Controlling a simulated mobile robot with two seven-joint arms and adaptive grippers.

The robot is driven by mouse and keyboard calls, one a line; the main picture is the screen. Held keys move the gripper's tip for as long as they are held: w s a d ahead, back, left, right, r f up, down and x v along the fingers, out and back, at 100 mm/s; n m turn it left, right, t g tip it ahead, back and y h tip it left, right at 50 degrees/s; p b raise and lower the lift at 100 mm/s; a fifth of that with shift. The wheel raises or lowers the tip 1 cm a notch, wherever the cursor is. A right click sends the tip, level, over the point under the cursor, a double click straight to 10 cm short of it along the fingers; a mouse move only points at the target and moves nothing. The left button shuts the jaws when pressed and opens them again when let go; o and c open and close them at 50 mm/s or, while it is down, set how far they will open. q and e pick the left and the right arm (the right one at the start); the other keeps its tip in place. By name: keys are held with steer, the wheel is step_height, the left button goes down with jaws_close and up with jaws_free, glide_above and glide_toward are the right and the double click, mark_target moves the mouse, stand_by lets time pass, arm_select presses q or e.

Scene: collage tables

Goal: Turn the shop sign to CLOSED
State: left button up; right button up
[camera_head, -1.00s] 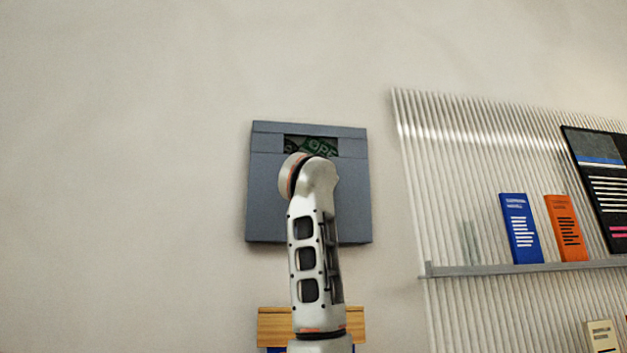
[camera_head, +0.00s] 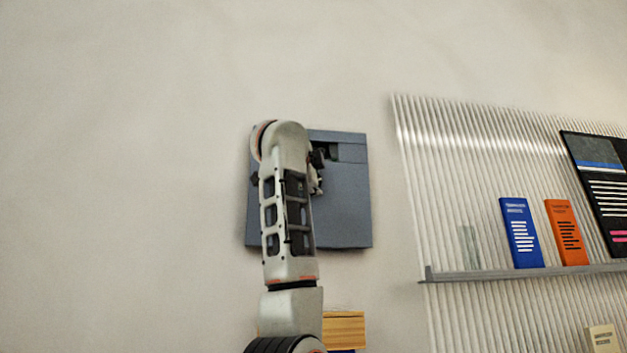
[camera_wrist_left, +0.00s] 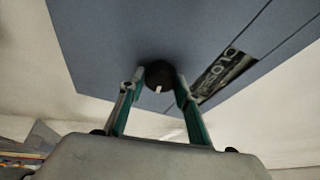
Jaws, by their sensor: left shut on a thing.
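The shop sign is a flat blue-grey panel (camera_head: 345,205) on the wall, with a window slot (camera_head: 327,151) near its top. My arm hides the left part of the panel and most of the slot. The left wrist view shows the panel (camera_wrist_left: 115,40) close up, with a dark round knob (camera_wrist_left: 158,72) bearing a white mark. My left gripper (camera_wrist_left: 160,82) is shut on the knob, one finger on each side. The sign's slot (camera_wrist_left: 225,72) shows pale letters on dark, apparently including "LO", though blurred and angled. My right gripper is in neither view.
A ribbed panel (camera_head: 450,180) with a shelf (camera_head: 520,273) stands to the right, holding a blue book (camera_head: 520,232) and an orange book (camera_head: 567,232). A wooden item (camera_head: 345,328) is below the sign. The wall left of the sign is bare.

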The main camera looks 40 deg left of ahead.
arm_select(q)
steer(key=shift+m+g, duration=0.3)
steer(key=shift+m, duration=0.5)
steer(key=o, duration=1.1)
steer(key=shift+c, duration=0.2)
steer(key=v, duration=1.2)
